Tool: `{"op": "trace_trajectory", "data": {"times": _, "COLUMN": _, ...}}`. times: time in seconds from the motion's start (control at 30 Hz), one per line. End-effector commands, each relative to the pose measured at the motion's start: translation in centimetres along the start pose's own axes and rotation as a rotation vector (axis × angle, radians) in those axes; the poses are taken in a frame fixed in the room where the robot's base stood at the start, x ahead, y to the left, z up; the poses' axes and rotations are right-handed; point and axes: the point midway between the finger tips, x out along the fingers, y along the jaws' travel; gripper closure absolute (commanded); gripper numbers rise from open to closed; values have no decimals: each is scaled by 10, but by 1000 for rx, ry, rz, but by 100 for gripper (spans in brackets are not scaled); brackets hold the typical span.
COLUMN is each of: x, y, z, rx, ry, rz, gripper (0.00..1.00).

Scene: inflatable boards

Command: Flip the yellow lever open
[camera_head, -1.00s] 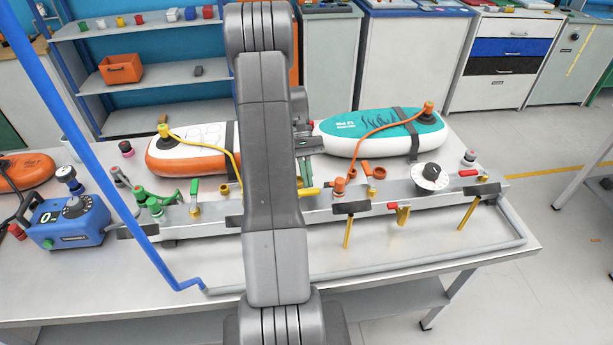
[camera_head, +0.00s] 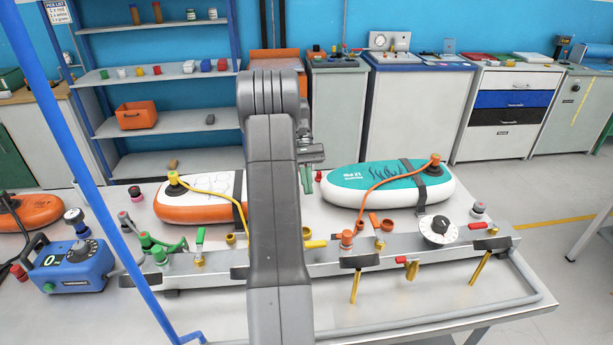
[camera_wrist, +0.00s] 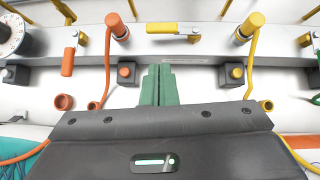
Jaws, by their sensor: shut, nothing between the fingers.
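The yellow lever (camera_wrist: 162,28) lies flat along the metal rail in the wrist view, with its brass valve at its right end. It also shows in the head view (camera_head: 314,244), just right of my arm, which hides the rail on its left. My gripper (camera_wrist: 160,72) is shut and empty, its green fingers pressed together. In the wrist view the fingertips appear below the lever, with a strip of rail between them. In the head view the gripper (camera_head: 307,180) hangs between the two boards, behind the rail, apart from the lever.
An orange plug (camera_wrist: 117,25) and a yellow plug (camera_wrist: 252,22) with hoses flank the lever. An orange lever (camera_wrist: 68,62) stands near the dial (camera_wrist: 12,36). A teal board (camera_head: 380,182) and an orange-white board (camera_head: 197,204) lie behind the rail (camera_head: 340,262).

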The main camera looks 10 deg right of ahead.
Motion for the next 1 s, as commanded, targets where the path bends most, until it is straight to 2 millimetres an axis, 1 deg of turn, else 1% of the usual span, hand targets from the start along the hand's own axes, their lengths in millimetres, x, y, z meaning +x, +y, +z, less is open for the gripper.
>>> {"op": "trace_trajectory", "data": {"times": 0.03, "x": -9, "y": 0, "z": 4, "rx": 0, "ry": 0, "rz": 0, "gripper": 100}}
{"op": "trace_trajectory", "data": {"times": 0.2, "x": -16, "y": 0, "z": 2, "rx": 0, "ry": 0, "rz": 0, "gripper": 100}}
{"op": "trace_trajectory", "data": {"times": 0.6, "x": -17, "y": 0, "z": 0, "rx": 0, "ry": 1, "rz": 0, "gripper": 100}}
{"op": "trace_trajectory", "data": {"times": 0.77, "x": -14, "y": 0, "z": 0, "rx": 0, "ry": 1, "rz": 0, "gripper": 100}}
{"op": "trace_trajectory", "data": {"times": 1.0, "x": 2, "y": 0, "z": -3, "rx": 1, "ry": 1, "rz": 0, "gripper": 100}}
